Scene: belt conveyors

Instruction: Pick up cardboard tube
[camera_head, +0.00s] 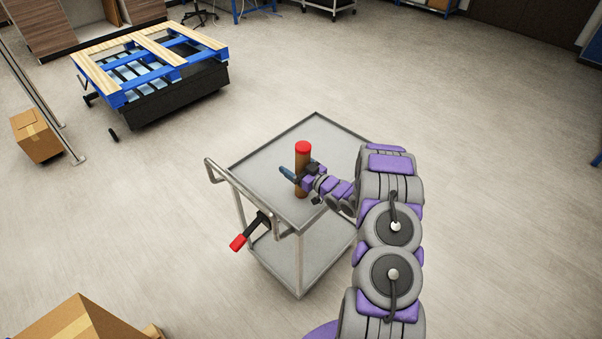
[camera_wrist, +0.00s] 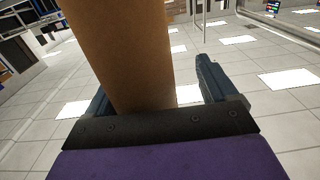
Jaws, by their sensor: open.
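A brown cardboard tube (camera_head: 302,175) with a red top stands upright on a grey metal cart (camera_head: 265,157). My gripper (camera_head: 297,175) is at the tube, around its middle height. In the wrist view the tube (camera_wrist: 125,50) fills the space in front of the palm, between the fingers of my gripper (camera_wrist: 150,85). The jaws are open; a gap shows between the tube and the right finger. The left finger is mostly hidden behind the tube.
A red-tipped handle (camera_head: 238,242) sticks out from the cart's near left side. The cart's push bar (camera_head: 224,176) is at its left. A blue pallet rack (camera_head: 150,65) and a cardboard box (camera_head: 36,136) stand at the far left. Another box (camera_head: 82,322) is at the lower left.

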